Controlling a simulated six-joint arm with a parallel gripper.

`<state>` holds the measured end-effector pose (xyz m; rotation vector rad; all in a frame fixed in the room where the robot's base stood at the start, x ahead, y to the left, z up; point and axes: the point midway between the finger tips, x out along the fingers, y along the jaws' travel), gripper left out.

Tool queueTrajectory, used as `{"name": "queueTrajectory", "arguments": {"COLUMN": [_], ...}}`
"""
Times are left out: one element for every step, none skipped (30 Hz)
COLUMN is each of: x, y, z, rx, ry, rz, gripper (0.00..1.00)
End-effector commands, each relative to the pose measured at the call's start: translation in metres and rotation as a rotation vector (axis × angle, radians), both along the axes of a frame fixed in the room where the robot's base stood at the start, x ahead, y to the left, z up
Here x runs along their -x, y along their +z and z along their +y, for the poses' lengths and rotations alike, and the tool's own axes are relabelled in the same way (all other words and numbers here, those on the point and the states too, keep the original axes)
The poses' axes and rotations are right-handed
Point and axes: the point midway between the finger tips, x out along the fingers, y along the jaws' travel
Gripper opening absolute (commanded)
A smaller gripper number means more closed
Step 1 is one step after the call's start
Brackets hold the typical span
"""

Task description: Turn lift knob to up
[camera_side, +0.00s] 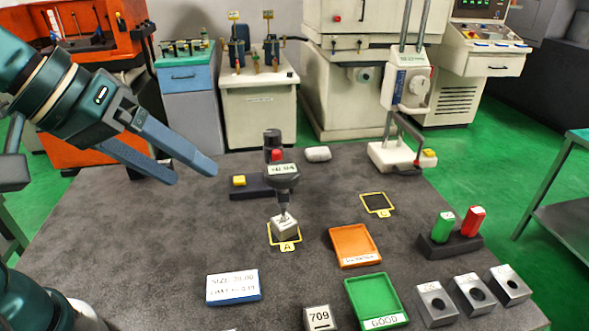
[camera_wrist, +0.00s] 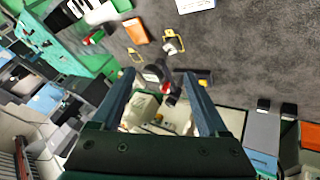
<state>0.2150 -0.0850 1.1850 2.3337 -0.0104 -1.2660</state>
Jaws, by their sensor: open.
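A white instrument head (camera_side: 405,88) on two upright rods stands at the back right of the table. It carries a round pale knob (camera_side: 419,85), probably the lift knob; its label and setting are too small to read. A dark stand with a round gauge (camera_side: 283,172) is at mid-table, its probe over a metal block (camera_side: 284,227) in yellow frame A. My gripper (camera_side: 192,173) is open and empty above the table's left side, well left of the knob. In the wrist view the gauge stand (camera_wrist: 158,76) shows between my open fingers (camera_wrist: 157,82).
An orange tray (camera_side: 352,245), a green tray (camera_side: 377,301) and a size sign (camera_side: 233,287) lie toward the front. Green and red pieces stand in a dark holder (camera_side: 450,244) at right. Another yellow frame (camera_side: 377,204) is empty.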

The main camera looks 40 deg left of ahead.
Motion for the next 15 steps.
{"name": "queueTrajectory", "arguments": {"x": [-0.006, -0.010, -0.015, -0.020, -0.025, -0.033, -0.039, -0.046, -0.056, -0.063, -0.071, -0.082, -0.091, -0.099, -0.111], "y": [0.002, 0.005, 0.008, 0.011, 0.013, 0.017, 0.020, 0.023, 0.027, 0.030, 0.032, 0.035, 0.038, 0.039, 0.041], "z": [-0.009, -0.015, -0.022, -0.028, -0.033, -0.039, -0.044, -0.048, -0.052, -0.054, -0.056, -0.058, -0.058, -0.058, -0.057], "rx": [0.090, 0.146, 0.223, 0.280, 0.338, 0.418, 0.477, 0.537, 0.615, 0.672, 0.729, 0.803, 0.858, 0.915, 0.987], "ry": [0.029, 0.045, 0.069, 0.087, 0.104, 0.129, 0.145, 0.164, 0.188, 0.205, 0.223, 0.245, 0.263, 0.278, 0.302], "rz": [0.061, 0.095, 0.142, 0.177, 0.212, 0.260, 0.297, 0.332, 0.378, 0.410, 0.443, 0.483, 0.512, 0.540, 0.574], "gripper": [0.77, 0.77, 0.77, 0.77, 0.77, 0.77, 0.77, 0.77, 0.77, 0.77, 0.77, 0.77, 0.77, 0.77, 0.77]}}
